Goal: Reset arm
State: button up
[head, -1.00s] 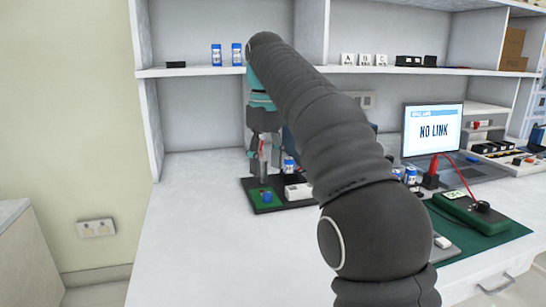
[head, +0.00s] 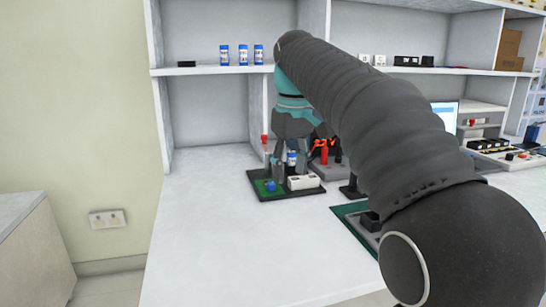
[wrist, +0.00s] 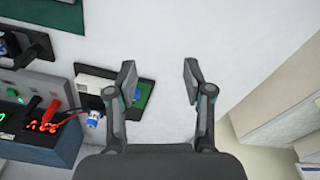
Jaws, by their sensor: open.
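My gripper (head: 291,172) hangs fingers-down above the bench, in front of the shelf. A black board with a green pad (head: 262,187) and a white block (head: 304,182) lies below or behind the gripper in the head view. In the wrist view the same board (wrist: 150,92) is partly hidden by the left finger. My dark arm crosses the head view and hides much of the bench's right side.
Three blue-and-white cans (head: 241,55) stand on the shelf. A grey unit with red clips (head: 330,165) stands behind the board, and a laptop (head: 445,115) is mostly hidden by my arm. The bench's front left (head: 200,240) is clear.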

jog(key=s+d+f+m+t, duration=0.1)
jog(key=s+d+f, duration=0.2)
jog(key=s, duration=0.3)
jog(key=s+d+f+m+t, duration=0.1)
jog(key=s+d+f+m, duration=0.1)
jog(key=s+d+f, duration=0.2)
jog(key=s+d+f+m+t, duration=0.1)
jog(key=s+d+f+m, duration=0.1)
jog(key=s, duration=0.6)
jog(key=shift+d+f, duration=0.35)
jog(key=shift+f, duration=0.3)
jog(key=shift+d+f, duration=0.3)
jog(key=shift+f, duration=0.3)
jog(key=s+d+f+m+t, duration=0.1)
jog(key=s+d+f+m, duration=0.1)
jog(key=s+f, duration=0.4)
notch_tip(320, 180, down, 3)
jog(key=shift+s+f+t, duration=0.1)
jog(key=shift+s+t, duration=0.2)
jog(key=shift+s, duration=0.1)
jog(key=shift+c, duration=1)
